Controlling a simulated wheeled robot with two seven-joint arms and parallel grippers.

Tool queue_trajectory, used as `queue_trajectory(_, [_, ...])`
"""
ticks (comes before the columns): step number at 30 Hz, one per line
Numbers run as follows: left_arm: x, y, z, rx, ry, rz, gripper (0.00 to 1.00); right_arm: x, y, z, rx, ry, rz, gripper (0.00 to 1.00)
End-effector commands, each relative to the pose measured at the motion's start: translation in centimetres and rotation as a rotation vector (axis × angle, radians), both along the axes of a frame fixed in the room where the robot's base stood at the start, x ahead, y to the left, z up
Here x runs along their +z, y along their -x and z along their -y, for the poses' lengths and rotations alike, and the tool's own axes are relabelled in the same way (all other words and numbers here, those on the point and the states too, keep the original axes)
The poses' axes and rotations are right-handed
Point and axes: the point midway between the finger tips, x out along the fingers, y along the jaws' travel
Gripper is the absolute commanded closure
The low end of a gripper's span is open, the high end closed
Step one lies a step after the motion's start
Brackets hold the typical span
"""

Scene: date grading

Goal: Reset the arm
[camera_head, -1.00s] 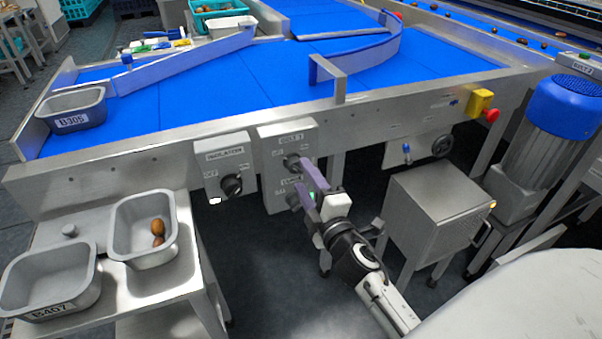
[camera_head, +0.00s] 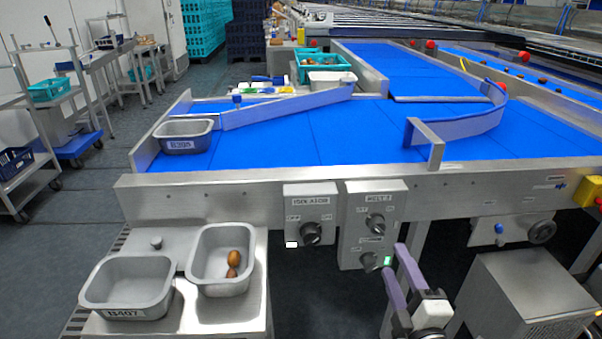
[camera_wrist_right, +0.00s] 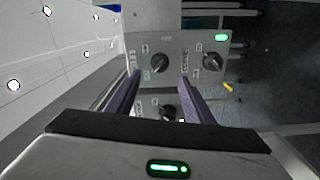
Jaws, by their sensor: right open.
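My right gripper (camera_head: 401,278) is at the lower right of the head view, its two purple fingers apart and empty. It is in front of the belt control box (camera_head: 372,225), which has two black knobs and a lit green lamp. In the right wrist view the open fingers (camera_wrist_right: 160,98) point toward the control box (camera_wrist_right: 185,50), with knobs showing between and beyond them. I cannot tell from these frames whether a finger touches the box. My left gripper is not in view.
The isolator box (camera_head: 311,217) is left of the control box on the conveyor frame. A side table (camera_head: 255,310) holds a tray with two dates (camera_head: 222,287) and an empty tray marked B407 (camera_head: 127,290). A steel cabinet (camera_head: 530,290) stands at right.

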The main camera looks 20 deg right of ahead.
Motion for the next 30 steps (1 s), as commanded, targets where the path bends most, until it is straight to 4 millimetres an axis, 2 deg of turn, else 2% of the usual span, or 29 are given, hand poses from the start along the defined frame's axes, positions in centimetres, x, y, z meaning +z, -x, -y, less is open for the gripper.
queue_trajectory(5, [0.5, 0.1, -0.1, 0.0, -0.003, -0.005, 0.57, -1.1, 0.6, -0.9, 0.01, -0.112, -0.029, 0.52])
queue_trajectory(8, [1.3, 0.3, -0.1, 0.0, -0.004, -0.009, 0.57, -3.7, 2.0, -2.9, 0.02, -0.34, -0.098, 0.52])
queue_trajectory(11, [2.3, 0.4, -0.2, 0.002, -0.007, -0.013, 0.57, -7.8, 4.8, -6.2, 0.011, -0.648, -0.222, 0.52])
queue_trajectory(12, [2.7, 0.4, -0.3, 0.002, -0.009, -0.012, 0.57, -9.5, 6.3, -7.8, -0.003, -0.771, -0.283, 0.52])
queue_trajectory(15, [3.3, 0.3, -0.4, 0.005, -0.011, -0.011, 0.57, -13.0, 10.1, -11.6, -0.05, -1.033, -0.43, 0.52])
queue_trajectory(18, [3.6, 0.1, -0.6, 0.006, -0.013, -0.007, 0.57, -15.2, 13.5, -14.6, -0.098, -1.212, -0.547, 0.52])
queue_trajectory(21, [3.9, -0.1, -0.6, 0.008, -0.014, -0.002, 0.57, -16.4, 15.8, -16.5, -0.136, -1.317, -0.624, 0.52])
queue_trajectory(23, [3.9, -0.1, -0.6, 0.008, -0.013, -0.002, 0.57, -16.8, 16.6, -17.2, -0.15, -1.352, -0.649, 0.52])
queue_trajectory(30, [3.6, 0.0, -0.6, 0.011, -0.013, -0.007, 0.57, -17.0, 17.0, -17.6, -0.157, -1.373, -0.663, 0.52])
